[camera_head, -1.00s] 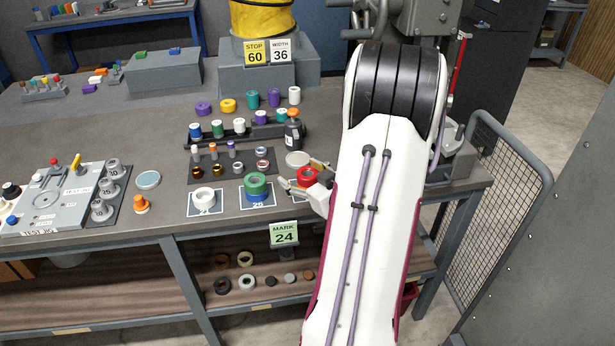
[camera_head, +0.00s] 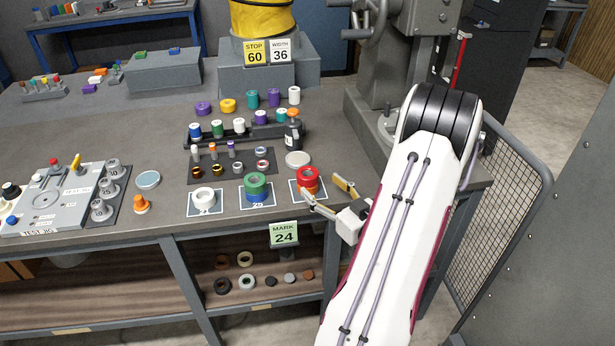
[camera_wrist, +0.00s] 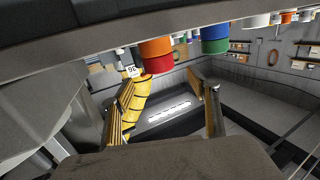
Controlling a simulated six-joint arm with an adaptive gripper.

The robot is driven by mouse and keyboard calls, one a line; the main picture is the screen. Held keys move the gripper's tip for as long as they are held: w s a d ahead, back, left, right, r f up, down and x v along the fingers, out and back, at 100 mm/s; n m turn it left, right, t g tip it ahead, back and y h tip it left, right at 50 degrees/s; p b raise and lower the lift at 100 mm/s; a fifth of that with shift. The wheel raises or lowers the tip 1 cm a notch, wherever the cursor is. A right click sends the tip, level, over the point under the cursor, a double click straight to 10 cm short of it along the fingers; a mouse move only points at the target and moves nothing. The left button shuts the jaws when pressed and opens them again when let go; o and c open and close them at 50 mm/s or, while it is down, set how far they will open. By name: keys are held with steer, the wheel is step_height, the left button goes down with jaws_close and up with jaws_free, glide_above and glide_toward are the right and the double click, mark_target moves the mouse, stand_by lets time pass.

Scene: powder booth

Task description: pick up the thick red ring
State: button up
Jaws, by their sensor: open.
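In the wrist view, which looks upside down, the red ring (camera_wrist: 158,64) rests on an orange-toned band (camera_wrist: 155,47). My gripper (camera_head: 322,188) is open and empty, just right and in front of the ring. Its two yellow-faced fingers point toward the ring, apart from it. In the wrist view the ring shows beyond the gap between the fingertips (camera_wrist: 162,82).
Left of the red ring stand a green ring (camera_head: 256,183) on a blue one and a white ring (camera_head: 204,195). A grey machine (camera_head: 400,110) stands at right.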

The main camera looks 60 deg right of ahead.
mark_target(308, 173)
steer(key=shift+w, duration=0.15)
steer(key=shift+x, duration=1.15)
steer(key=shift+w+d, duration=0.1)
steer(key=shift+x, duration=2.5)
steer(key=c, duration=1.4)
